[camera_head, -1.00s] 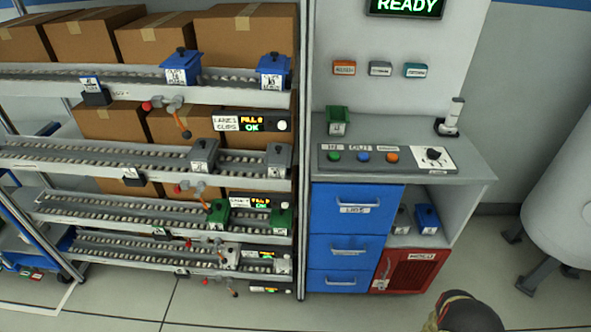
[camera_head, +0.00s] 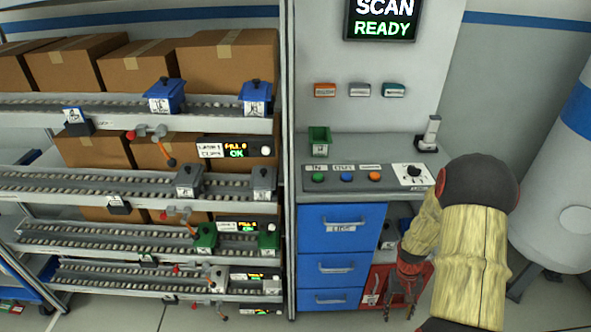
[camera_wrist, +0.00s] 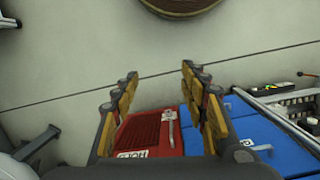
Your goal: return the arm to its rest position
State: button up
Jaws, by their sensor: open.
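My gripper (camera_head: 401,297) hangs at the lower right of the head view, in front of the red hold cabinet (camera_head: 372,281). My arm, with a dark joint and a yellow-tan link, rises beside it. In the wrist view my gripper (camera_wrist: 158,85) is open, its fingers apart with nothing between them. Beyond the fingers the wrist view shows the red door (camera_wrist: 150,135) with its grey handle and pale floor. No object is held.
Blue drawers (camera_head: 340,268) stand left of the red cabinet, under the counter (camera_head: 320,184) with buttons and a green bin (camera_head: 320,141). A roller rack (camera_head: 110,184) with boxes and bins fills the left. A white tank (camera_head: 560,200) stands at the right.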

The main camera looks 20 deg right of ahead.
jog(key=s+a+r+n+t+p, duration=0.1)
jog(key=s+a+r+t, duration=0.1)
jog(key=a+r, duration=0.6)
jog(key=s+a+r+n+t+p, duration=0.2)
jog(key=a+r, duration=0.7)
jog(key=r, duration=1.3)
jog(key=s+a+r+n+t+p, duration=0.1)
jog(key=s+a+r+n+t, duration=0.1)
jog(key=a+r, duration=0.7)
notch_tip(320, 180, up, 6)
jog(key=shift+s+r+t, duration=0.1)
jog(key=shift+s+t, duration=0.8)
jog(key=shift+s, duration=0.2)
